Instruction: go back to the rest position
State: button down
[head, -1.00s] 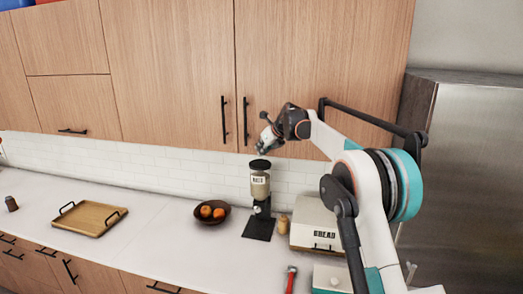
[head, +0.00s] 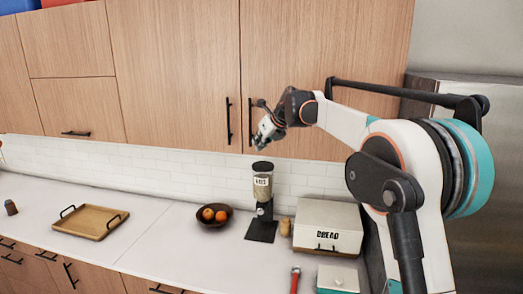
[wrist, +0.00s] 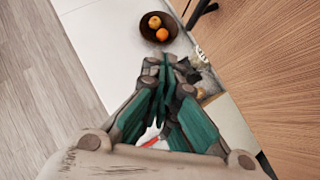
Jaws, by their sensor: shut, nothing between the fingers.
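My gripper (head: 262,140) is raised above the counter, in front of the wooden upper cabinet and above the coffee grinder. In the wrist view my gripper (wrist: 168,62) points down with its green fingers together and nothing between them. My arm reaches in from the right side of the head view, bent at a large teal and white joint.
The white counter (head: 150,215) holds a wooden tray (head: 92,220), a fruit bowl (head: 214,222), a grinder (head: 262,190), a bread box (head: 328,228) and a red-handled tool (head: 295,280). Upper cabinets (head: 170,70) stand close behind my gripper; a steel fridge (head: 480,230) is at right.

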jog(key=s+d+f+n+h+b, duration=0.15)
jog(key=s+f+n+b, duration=0.35)
jog(key=s, duration=0.5)
jog(key=s+d+f+n+b, duration=0.3)
jog(key=s+f+n+b, duration=0.15)
jog(key=s, duration=0.55)
jog(key=s+d+f+n+h+b, duration=0.1)
jog(key=s+d+f+n+b, duration=0.1)
jog(key=s+f+n+b, duration=0.55)
jog(key=s+d+f+n+b, duration=0.2)
jog(key=s+f+n+b, duration=0.1)
jog(key=s+f, duration=0.5)
jog(key=s+d+f+n+h+b, duration=0.1)
jog(key=s+f+n+b, duration=0.3)
jog(key=s+f, duration=0.4)
jog(key=s+d+f+n+h+b, duration=0.1)
jog(key=s+d+f+n+b, duration=0.1)
jog(key=s+f+n, duration=0.3)
jog(key=s+f+b, duration=0.1)
jog(key=s+f, duration=0.2)
jog(key=s, duration=0.2)
jog(key=shift+s+d+f+n+g+b, duration=0.25)
jog(key=shift+s+d+n+g+b, duration=0.05)
jog(key=shift+d+n+g, duration=0.1)
